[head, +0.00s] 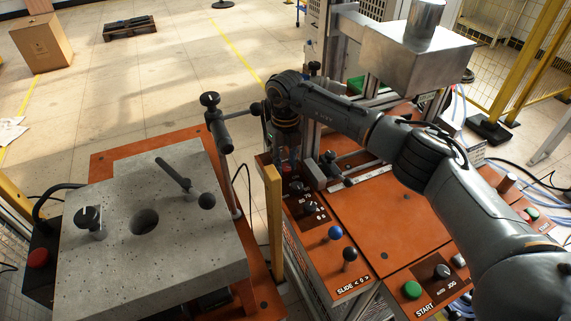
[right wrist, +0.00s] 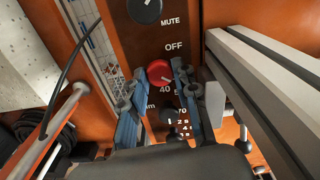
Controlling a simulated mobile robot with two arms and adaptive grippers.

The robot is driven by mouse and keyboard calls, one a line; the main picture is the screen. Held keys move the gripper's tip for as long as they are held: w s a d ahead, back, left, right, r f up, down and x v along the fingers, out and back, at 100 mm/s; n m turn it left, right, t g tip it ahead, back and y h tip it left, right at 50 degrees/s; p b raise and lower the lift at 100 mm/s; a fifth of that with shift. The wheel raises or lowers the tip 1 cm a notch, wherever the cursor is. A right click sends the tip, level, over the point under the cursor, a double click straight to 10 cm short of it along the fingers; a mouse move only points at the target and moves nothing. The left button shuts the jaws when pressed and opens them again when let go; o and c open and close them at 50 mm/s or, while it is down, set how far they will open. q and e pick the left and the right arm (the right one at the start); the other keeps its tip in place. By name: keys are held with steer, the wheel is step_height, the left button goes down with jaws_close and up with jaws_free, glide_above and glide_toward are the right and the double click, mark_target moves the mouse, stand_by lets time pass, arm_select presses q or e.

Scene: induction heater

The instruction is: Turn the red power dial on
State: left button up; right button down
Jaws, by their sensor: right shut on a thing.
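The red power dial (right wrist: 160,72) is on the dark panel strip, just below the white "OFF" label in the right wrist view. My right gripper (head: 287,165) reaches down to the far end of the orange control panel. In the right wrist view its two blue-grey fingers (right wrist: 158,80) stand on either side of the red dial and are shut on it. My left gripper is in neither view.
Black knobs sit beside the dial, one (right wrist: 144,10) by "MUTE". A grey block (head: 120,245) stands left. A yellow post (head: 274,220) rises between them.

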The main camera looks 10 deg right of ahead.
steer(key=shift+m, duration=0.5)
stand_by(0.3)
steer(key=c, duration=1)
jaws_free()
